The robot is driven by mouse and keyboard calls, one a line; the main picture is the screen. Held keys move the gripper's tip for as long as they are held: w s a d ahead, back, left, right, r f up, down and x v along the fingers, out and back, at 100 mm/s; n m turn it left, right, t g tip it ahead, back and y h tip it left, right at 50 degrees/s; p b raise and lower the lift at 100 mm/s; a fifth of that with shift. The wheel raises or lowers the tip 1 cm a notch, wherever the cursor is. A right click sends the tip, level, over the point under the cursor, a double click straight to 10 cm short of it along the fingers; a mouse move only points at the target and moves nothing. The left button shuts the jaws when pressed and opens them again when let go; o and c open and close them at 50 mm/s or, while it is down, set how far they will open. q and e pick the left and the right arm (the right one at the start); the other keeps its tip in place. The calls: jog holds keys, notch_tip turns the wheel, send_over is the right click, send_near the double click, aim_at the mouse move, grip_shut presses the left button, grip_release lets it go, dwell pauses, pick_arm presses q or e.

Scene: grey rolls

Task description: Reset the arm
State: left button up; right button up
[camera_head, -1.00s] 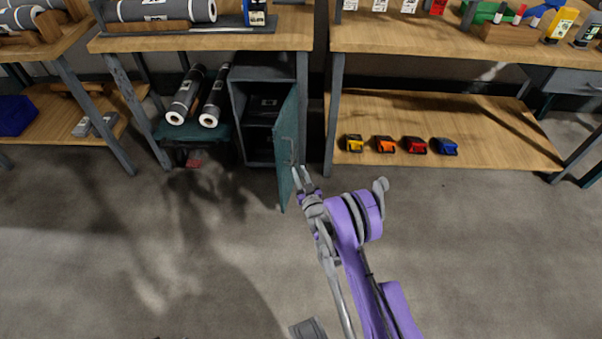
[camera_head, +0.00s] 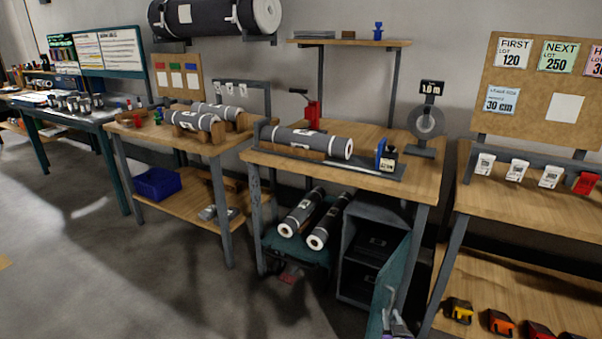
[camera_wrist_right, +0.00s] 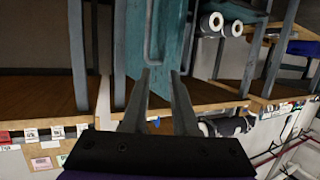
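My right gripper (camera_head: 397,325) shows only in part at the bottom edge of the head view, in front of the teal cabinet door (camera_head: 386,285). In the right wrist view, my right gripper (camera_wrist_right: 160,78) has its two fingers apart with nothing between them. The door (camera_wrist_right: 160,35) with its bar handle (camera_wrist_right: 150,45) is just beyond the fingertips; whether they touch it I cannot tell. The door stands open on the grey cabinet (camera_head: 372,245). My left gripper is in neither view. The rest of my right arm is out of the head view.
Wooden workbenches (camera_head: 415,180) stand along the wall, with a dark roll (camera_head: 308,141) on the middle one. Two rolls (camera_head: 325,222) lie beneath it, left of the cabinet. The grey floor (camera_head: 130,270) at the left is clear.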

jog(key=s+a+r+g, duration=0.3)
jog(key=s+r, duration=0.3)
jog(key=s+a+r+n+g+y, duration=0.1)
jog(key=s+a+g, duration=0.3)
jog(key=s, duration=1.3)
jog(key=s+a+r+n+g+y, duration=0.1)
jog(key=s+a+r+g, duration=0.15)
jog(key=s, duration=1.45)
pick_arm(q)
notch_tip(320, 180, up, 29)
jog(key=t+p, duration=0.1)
jog(key=p, duration=2.5)
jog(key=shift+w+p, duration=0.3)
pick_arm(e)
notch_tip(320, 180, up, 28)
jog(key=shift+a, duration=0.3)
